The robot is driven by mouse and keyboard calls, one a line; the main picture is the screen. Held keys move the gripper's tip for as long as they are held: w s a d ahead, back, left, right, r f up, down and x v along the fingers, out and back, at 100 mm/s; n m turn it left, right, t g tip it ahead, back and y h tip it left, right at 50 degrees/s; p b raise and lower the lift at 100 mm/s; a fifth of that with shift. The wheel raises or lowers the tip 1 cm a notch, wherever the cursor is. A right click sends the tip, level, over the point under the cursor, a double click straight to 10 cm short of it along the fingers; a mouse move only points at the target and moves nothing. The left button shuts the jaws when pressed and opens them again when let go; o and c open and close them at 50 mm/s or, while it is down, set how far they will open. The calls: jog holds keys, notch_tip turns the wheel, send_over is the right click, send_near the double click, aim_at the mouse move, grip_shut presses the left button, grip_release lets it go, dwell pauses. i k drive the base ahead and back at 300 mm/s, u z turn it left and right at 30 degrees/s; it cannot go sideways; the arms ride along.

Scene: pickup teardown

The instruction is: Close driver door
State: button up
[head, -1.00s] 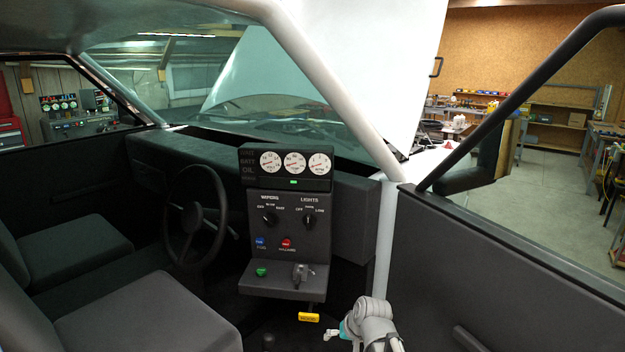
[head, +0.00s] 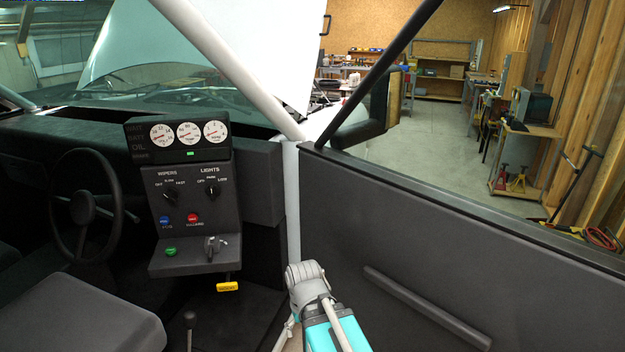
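The driver door (head: 400,240) stands open at the right in the head view, its dark inner panel facing me. A long grab bar (head: 427,308) runs slantwise across the panel. The door's window frame (head: 385,75) rises above it, with the side mirror (head: 378,110) beyond. My arm, grey and teal, reaches in at the bottom centre, in front of the door's hinge edge. My gripper's fingertips cannot be made out, so its opening is hidden.
The dash console (head: 190,200) with gauges and knobs is left of the door pillar (head: 292,200). The steering wheel (head: 82,205) and seat (head: 80,315) are further left. Workshop benches and open floor (head: 440,145) lie beyond the door.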

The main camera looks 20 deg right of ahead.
aim_at(467, 194)
jog(key=z, duration=0.4)
jog(key=k, duration=1.45)
jog(key=z, duration=0.45)
